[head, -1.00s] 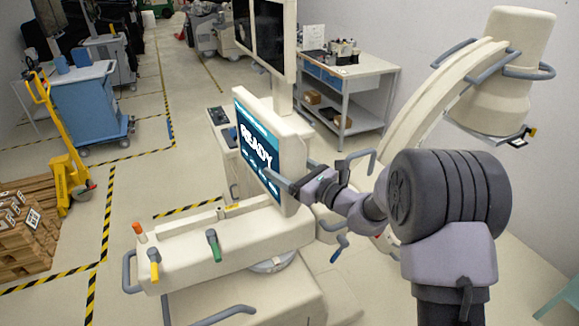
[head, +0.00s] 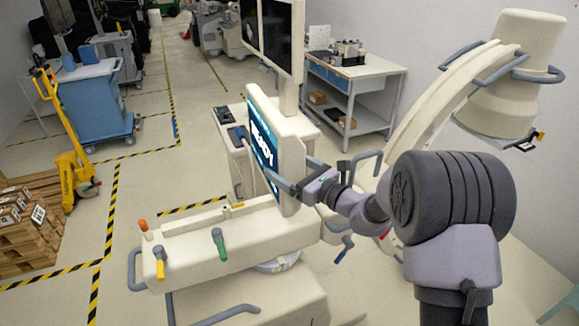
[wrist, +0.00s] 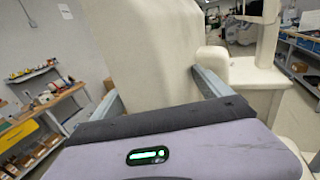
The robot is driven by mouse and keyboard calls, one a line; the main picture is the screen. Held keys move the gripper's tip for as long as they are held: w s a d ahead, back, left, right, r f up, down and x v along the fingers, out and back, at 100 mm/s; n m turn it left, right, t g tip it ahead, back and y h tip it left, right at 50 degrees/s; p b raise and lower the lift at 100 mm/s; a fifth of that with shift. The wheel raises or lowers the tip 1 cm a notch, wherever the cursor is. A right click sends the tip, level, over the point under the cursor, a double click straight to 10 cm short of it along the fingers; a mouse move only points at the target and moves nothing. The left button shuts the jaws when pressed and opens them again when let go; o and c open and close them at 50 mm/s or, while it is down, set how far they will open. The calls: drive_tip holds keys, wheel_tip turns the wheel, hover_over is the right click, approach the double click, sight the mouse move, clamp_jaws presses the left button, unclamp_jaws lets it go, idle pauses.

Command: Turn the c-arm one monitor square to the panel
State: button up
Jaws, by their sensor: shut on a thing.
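The c-arm monitor (head: 292,145) is a cream slab with a blue-green lit screen (head: 263,149), partly hidden by its foreshortened angle. It stands upright above the cream panel (head: 190,262), which has orange, yellow and green handles. The screen faces left in the head view and looks oblique to the panel's long side. My gripper (head: 293,179) is shut on the monitor's near side edge, with one finger across the screen side and the other behind. In the wrist view the cream monitor housing (wrist: 150,60) stands between the two fingers of my gripper (wrist: 160,88).
The cream C-shaped arm (head: 440,95) rises at the right. Two dark screens (head: 270,35) hang behind the monitor. A workbench (head: 360,72) stands at the back right.

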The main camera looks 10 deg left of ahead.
drive_tip(key=shift+d, duration=0.15)
drive_tip(key=shift+s+d+f, duration=0.1)
drive_tip(key=shift+s+d, duration=0.1)
drive_tip(key=shift+d, duration=0.1)
drive_tip(key=b+v, duration=0.2)
drive_tip(key=v, duration=1.4)
drive_tip(key=shift+s, duration=0.3)
drive_tip(key=shift+d, duration=0.1)
